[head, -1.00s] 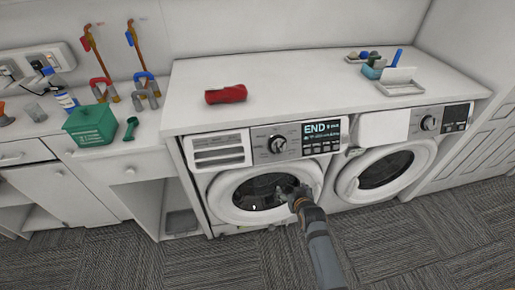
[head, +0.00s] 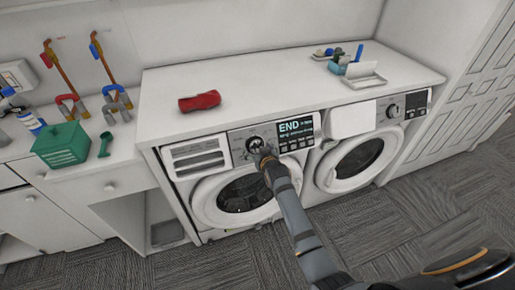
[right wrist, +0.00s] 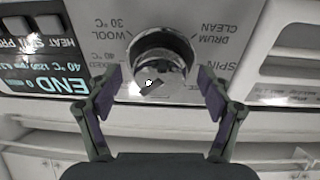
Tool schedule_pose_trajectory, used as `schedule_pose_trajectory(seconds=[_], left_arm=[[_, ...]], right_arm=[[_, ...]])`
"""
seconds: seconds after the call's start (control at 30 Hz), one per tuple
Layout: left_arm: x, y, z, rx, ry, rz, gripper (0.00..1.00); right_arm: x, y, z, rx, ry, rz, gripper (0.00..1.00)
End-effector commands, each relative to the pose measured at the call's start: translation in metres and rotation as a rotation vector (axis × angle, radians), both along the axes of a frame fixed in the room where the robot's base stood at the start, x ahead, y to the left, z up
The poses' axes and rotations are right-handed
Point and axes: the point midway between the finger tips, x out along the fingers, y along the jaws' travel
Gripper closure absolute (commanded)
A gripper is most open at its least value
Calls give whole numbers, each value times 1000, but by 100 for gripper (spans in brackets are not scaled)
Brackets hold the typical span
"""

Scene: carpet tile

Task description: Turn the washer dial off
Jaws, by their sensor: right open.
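The left washer (head: 240,199) has a control panel with a silver dial (head: 254,143) and a display (head: 296,128) reading END. My right gripper (head: 259,150) is at the dial and partly covers it. In the right wrist view the picture is upside down, and the dial (right wrist: 161,62) sits between the open fingers of the gripper (right wrist: 162,95), with a gap on each side. Labels such as WOOL, DRUM CLEAN and SPIN ring the dial. The display also shows there (right wrist: 45,88). My left gripper is not in view.
A second machine (head: 352,160) with its own dial stands to the right. A tray (head: 362,80) and small items are at the back right. A green box (head: 62,146) stands on the left counter.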

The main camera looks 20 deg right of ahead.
Motion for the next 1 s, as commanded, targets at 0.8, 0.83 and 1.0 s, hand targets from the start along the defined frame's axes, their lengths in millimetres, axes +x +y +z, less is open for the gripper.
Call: schedule_pose_trajectory(seconds=[0.8, 0.83, 1.0], left_arm=[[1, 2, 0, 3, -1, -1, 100], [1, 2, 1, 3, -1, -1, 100], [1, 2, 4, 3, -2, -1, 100]], right_arm=[[7, 0, -3, -1, 0, 0, 74], [7, 0, -3, -2, 0, 1, 74], [7, 0, -2, -25, 0, 13, 74]])
